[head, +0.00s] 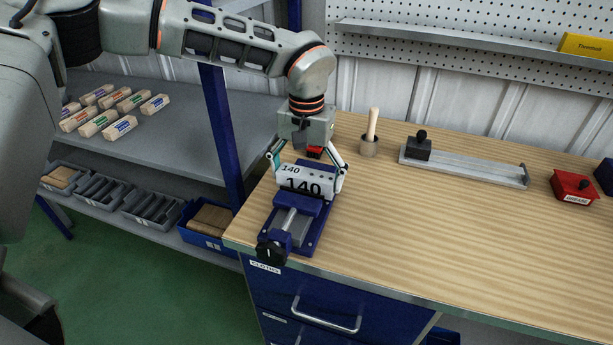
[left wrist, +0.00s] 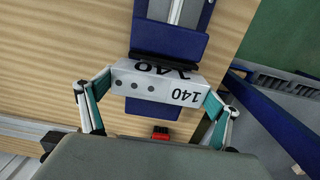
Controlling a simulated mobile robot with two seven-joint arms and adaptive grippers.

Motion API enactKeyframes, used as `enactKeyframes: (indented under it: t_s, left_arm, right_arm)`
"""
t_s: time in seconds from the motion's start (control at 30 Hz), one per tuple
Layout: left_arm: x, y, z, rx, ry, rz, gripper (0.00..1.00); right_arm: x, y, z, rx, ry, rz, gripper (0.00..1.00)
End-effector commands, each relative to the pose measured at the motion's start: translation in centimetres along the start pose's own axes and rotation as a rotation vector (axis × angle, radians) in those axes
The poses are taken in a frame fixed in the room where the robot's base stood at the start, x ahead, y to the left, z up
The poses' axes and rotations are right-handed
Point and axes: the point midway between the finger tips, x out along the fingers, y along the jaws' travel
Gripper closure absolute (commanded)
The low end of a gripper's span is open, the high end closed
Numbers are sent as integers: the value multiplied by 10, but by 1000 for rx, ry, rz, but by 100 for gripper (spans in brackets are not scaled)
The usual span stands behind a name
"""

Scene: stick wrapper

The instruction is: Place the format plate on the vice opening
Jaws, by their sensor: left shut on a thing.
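The format plate (head: 303,185) is a pale grey block marked 140. It lies across the blue vice (head: 287,232) near the table's left end, over the upper part of the vice. My left gripper (head: 308,177) comes from above and is shut on the plate's two ends. In the left wrist view the plate (left wrist: 155,84) sits between the fingers of the gripper (left wrist: 155,105), with the blue vice (left wrist: 168,42) behind it. I cannot tell whether the plate touches the vice. The vice opening is hidden by the plate. My right gripper is not in view.
A wooden-handled tool stands in a holder (head: 369,146). Behind on the right lie a metal rail with a black stop (head: 464,167) and a red box (head: 573,187). A grey shelf (head: 170,140) with labelled wooden blocks is left. The table's front right is clear.

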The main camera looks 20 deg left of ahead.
Motion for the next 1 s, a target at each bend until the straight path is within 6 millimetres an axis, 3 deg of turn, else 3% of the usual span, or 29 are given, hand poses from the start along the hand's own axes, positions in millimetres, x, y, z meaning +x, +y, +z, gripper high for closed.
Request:
enactKeyframes:
  t_s: [0.23, 0.27, 0.3, 0.67, 1.0]
  left_arm:
    - [1, 0, 0, 0, 1, 1, 44]
    - [2, 0, 0, 0, 0, 1, 5]
    - [2, 0, 0, 0, 1, 0, 0]
    - [-4, 0, 0, -1, 1, 0, 0]
    - [-67, 0, -1, -2, 4, 1, 0]
  right_arm:
    - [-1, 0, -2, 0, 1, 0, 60]
    - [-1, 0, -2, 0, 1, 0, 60]
    - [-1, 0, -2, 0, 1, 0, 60]
    - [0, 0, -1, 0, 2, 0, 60]
    - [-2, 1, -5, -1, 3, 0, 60]
